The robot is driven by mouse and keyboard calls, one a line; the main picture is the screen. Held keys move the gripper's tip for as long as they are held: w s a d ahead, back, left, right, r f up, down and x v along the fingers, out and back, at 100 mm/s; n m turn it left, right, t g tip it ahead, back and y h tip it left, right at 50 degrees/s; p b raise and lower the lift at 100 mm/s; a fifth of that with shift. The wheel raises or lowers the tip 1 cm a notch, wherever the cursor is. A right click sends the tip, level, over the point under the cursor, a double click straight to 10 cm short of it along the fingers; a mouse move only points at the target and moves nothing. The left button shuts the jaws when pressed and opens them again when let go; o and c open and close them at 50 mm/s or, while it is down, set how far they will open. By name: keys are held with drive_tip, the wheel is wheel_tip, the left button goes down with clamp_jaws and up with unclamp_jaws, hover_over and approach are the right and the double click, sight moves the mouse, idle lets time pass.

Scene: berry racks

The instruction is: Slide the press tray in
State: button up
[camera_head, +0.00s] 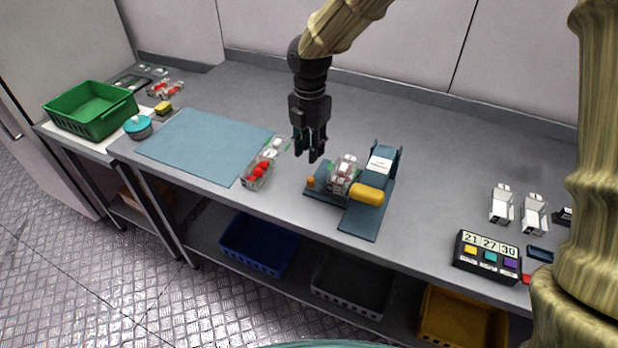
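The press (383,165) is a dark blue-grey fixture with an upright back part bearing a white label, right of the middle of the bench. Its flat tray part (357,222) extends toward the bench's front edge. A yellow rounded bar (367,194) lies across it, and a small orange knob (310,182) is at its left. A clear punnet with red and white contents (342,174) sits on the press. My gripper (310,156) points down above the bench, left of and behind the press, apart from it. Its fingers are parted with nothing between them.
A clear punnet of red berries (258,172) stands left of the press, beside a blue mat (205,146). A green crate (92,110) is far left. A number display (487,257) and white holders (501,204) stand right. Bare bench lies between press and display.

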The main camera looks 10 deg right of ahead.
sight(311, 179)
drive_tip(key=f+p, duration=0.1)
drive_tip(key=f, duration=0.4)
drive_tip(key=f+p, duration=0.1)
drive_tip(key=f, duration=0.4)
drive_tip(key=shift+s+d+f, duration=0.15)
drive_tip(key=shift+s, duration=0.05)
clamp_jaws()
